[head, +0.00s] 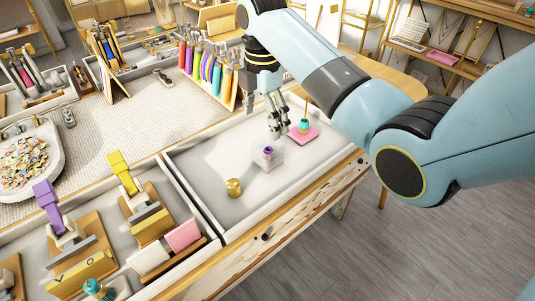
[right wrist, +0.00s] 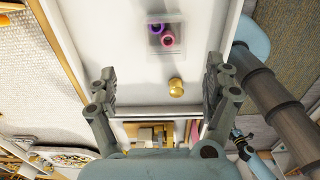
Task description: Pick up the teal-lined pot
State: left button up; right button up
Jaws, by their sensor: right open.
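A small teal pot (head: 304,126) with a thin stick rising from it stands on a pink pad (head: 297,138) at the far end of the white tray (head: 210,165); no lining can be made out. My right gripper (head: 277,128) hangs over the tray, left of the teal pot, above a clear block (head: 267,160) holding a small purple piece (head: 267,151). The teal pot does not show there. My left gripper is not in view.
A small gold pot (head: 234,187) stands nearer in the tray and also shows in the right wrist view (right wrist: 176,86). A rack of coloured tools (head: 210,72) stands behind the tray. Purple- and yellow-handled presses (head: 125,175) stand at left. The tray's near half is mostly clear.

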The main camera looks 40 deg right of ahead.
send_over(268, 151)
jog(key=a, duration=0.1)
jog(key=f, duration=0.5)
jog(key=shift+s+a+f, duration=0.15)
jog(key=shift+a, duration=0.05)
jog(key=f, duration=0.4)
jog(key=shift+s+d+f, duration=0.3)
jog(key=shift+s+d, duration=0.05)
jog(key=shift+d, duration=0.05)
jog(key=shift+f, duration=0.35)
jog(key=shift+c, duration=0.3)
jog(key=c, duration=1.2)
